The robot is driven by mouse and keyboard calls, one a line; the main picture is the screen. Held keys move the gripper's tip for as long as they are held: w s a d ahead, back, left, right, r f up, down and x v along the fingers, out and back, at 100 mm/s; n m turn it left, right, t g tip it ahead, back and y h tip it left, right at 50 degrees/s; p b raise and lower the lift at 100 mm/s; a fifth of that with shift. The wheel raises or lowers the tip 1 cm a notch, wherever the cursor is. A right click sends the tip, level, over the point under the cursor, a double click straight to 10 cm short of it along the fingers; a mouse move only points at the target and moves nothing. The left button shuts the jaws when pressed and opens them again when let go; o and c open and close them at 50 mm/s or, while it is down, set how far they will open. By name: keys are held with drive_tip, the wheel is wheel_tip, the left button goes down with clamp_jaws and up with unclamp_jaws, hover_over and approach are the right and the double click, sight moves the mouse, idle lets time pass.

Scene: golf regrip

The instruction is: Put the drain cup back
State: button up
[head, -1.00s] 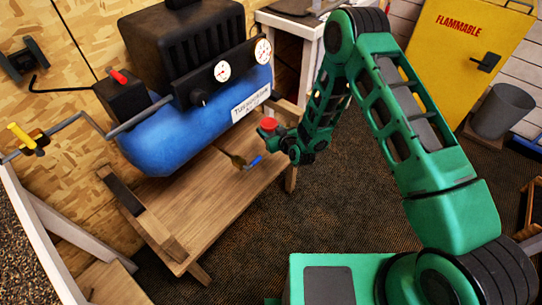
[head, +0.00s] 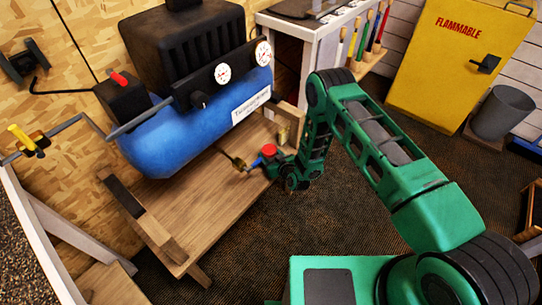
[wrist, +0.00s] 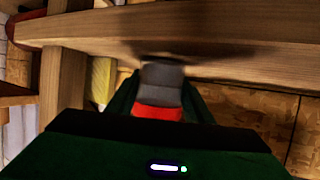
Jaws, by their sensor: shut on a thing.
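My gripper (wrist: 160,108) is shut on a small red and grey piece, which looks like the drain cup (wrist: 160,82). In the wrist view its grey part points away from me, with the red part between the fingers. In the head view the red part (head: 269,150) shows at the end of my arm, by the right edge of the compressor's wooden stand (head: 190,205). The brass drain fitting (head: 238,162) with a blue lever is just left of it, under the blue tank (head: 160,140). The lever is partly hidden, and I cannot tell whether they touch.
A wooden beam (wrist: 250,30) crosses close ahead in the wrist view. A white bench (head: 310,40) stands behind, with handled tools beside it. A yellow flammable cabinet (head: 455,70) and a grey bin (head: 503,112) are at the right. The dark floor (head: 350,210) between is clear.

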drive_tip(key=shift+f, duration=0.2)
drive_tip(key=o, duration=1.1)
drive_tip(key=v, duration=1.2)
